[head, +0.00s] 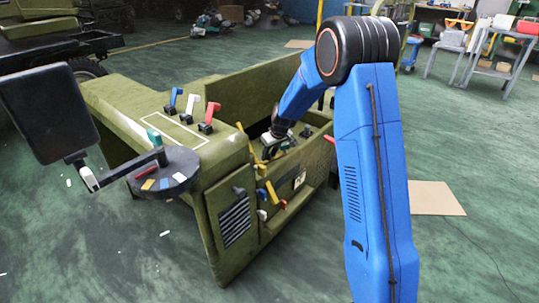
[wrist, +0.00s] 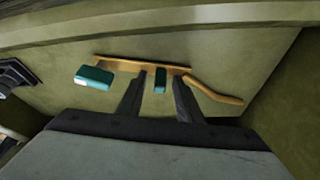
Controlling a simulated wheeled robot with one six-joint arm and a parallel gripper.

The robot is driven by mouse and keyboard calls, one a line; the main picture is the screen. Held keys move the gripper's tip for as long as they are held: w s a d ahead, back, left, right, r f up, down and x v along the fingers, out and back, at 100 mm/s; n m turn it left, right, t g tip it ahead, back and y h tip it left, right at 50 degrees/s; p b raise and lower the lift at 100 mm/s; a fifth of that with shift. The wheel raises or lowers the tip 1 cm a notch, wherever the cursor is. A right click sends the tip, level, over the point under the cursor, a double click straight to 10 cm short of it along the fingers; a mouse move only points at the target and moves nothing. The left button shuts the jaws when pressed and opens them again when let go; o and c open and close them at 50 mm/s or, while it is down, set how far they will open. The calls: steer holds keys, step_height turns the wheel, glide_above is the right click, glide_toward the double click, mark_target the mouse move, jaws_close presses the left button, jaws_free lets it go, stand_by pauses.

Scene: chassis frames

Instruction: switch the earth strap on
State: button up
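In the wrist view, an orange-brown strip (wrist: 120,62) runs along an olive wall, with a bent length (wrist: 212,90) going down to the right. I take this to be the earth strap; no label shows. A small teal piece (wrist: 160,82) hangs from it, and a larger teal block (wrist: 94,78) sits at its left end. My gripper (wrist: 157,94) is open, its two dark fingers on either side of the small teal piece in the picture. I cannot tell whether they touch it. In the head view my gripper (head: 270,143) is down inside the olive box, partly hidden.
The olive chassis (head: 130,105) has walls close around my gripper. Red, white and blue levers (head: 190,103) stand on its top left. Coloured handles (head: 262,195) stick out at its front. A round dark disc (head: 165,175) is at left. Green floor is free in front.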

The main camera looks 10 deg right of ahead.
steer(key=v, duration=1.7)
steer(key=shift+r, duration=0.15)
steer(key=shift+s, duration=0.1)
